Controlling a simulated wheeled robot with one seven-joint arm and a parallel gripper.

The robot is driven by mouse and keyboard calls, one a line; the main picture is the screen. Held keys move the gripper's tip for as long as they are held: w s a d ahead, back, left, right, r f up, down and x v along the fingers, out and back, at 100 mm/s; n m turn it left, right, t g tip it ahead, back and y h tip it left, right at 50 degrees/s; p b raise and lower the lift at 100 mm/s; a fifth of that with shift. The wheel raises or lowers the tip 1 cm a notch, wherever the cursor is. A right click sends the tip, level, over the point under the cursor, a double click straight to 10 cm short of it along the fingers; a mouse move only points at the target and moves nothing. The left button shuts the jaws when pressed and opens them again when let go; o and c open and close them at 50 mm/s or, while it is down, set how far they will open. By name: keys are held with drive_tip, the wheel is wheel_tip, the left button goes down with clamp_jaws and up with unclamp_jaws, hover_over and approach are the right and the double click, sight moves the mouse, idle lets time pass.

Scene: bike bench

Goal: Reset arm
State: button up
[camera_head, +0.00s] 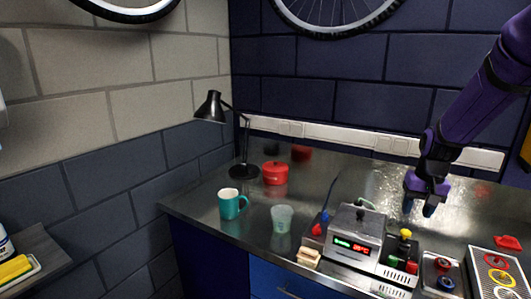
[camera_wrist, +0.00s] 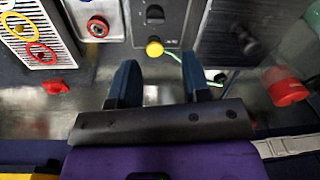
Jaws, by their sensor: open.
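My gripper (camera_head: 420,207) hangs from the purple arm over the right part of the metal bench (camera_head: 190,207), above and behind the control boxes. In the wrist view its two dark blue fingers (camera_wrist: 168,85) are spread apart, with nothing between them. A yellow knob (camera_wrist: 154,47) on a control box shows just beyond the fingertips.
A teal mug (camera_head: 230,204), a clear cup (camera_head: 282,218), a red pot (camera_head: 275,174) and a black lamp (camera_head: 243,170) stand left.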

drive_tip(key=s+a+r+n+t, duration=0.1)
drive_tip(key=s+a+r, duration=0.3)
drive_tip(key=s+r, duration=0.15)
drive_tip(key=s+a+r+n+t, duration=0.1)
drive_tip(key=s+a+r, duration=0.3)
drive_tip(key=r, duration=0.3)
drive_tip(key=s+a+r+n+t, duration=0.1)
drive_tip(key=s+a+r, duration=0.1)
drive_tip(key=s, duration=0.5)
drive_tip(key=s+a+r+n+t, duration=0.1)
drive_tip(key=s+a+r, duration=0.1)
drive_tip(key=s, duration=0.6)
drive_tip(key=shift+s+a+r+t+h, duration=0.25)
drive_tip(key=shift+r+t+h, duration=0.05)
drive_tip(key=shift+r, duration=0.5)
